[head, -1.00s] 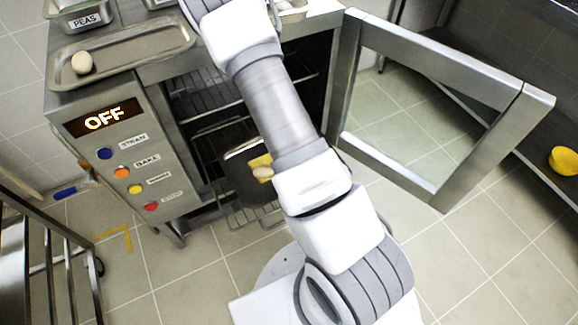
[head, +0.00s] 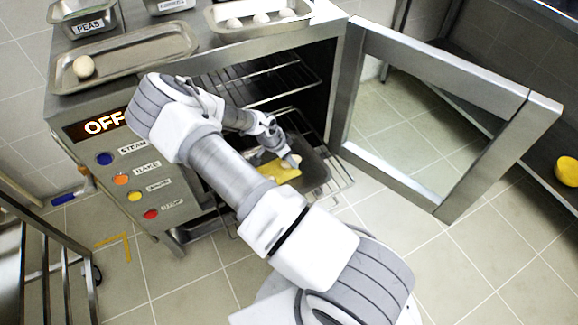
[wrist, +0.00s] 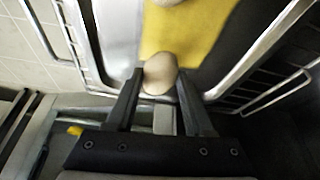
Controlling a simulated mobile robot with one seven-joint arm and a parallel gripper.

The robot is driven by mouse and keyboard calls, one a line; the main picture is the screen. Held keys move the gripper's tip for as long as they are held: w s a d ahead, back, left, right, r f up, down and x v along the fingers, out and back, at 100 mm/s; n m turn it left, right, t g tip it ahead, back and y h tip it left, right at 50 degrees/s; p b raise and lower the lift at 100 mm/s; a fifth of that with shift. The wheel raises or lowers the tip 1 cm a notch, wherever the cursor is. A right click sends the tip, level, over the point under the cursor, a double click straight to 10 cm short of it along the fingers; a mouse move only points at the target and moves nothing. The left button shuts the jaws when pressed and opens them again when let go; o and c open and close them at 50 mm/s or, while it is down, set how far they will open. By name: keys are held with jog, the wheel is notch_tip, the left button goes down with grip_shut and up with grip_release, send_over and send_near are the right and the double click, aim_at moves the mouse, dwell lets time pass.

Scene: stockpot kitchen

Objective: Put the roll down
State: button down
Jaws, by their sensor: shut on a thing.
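My gripper (wrist: 157,75) is shut on a pale, egg-shaped roll (wrist: 159,78), held between the fingertips. Beneath it is a yellow mat (wrist: 190,30) on a dark tray. In the wrist view I cannot tell whether the roll touches the mat. A second pale roll (wrist: 166,2) lies at the top edge of that view, on the mat. In the head view my gripper (head: 291,161) is inside the open oven, low over the tray (head: 316,172) and the mat (head: 282,172). My arm hides the tray's left part.
The oven door (head: 440,120) stands open to the right. An upper rack (head: 285,82) is above the tray. On the oven top are a long tray (head: 135,62) with a roll (head: 84,67), another tray (head: 215,18) with several rolls, and a peas container (head: 85,20). The panel reads OFF.

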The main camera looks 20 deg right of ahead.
aim_at(289, 166)
jog(key=shift+f+b, duration=0.65)
jog(key=shift+f, duration=1.15)
jog(key=shift+f, duration=0.2)
jog(key=shift+c, duration=1.4)
grip_release()
jog(key=shift+r, duration=0.1)
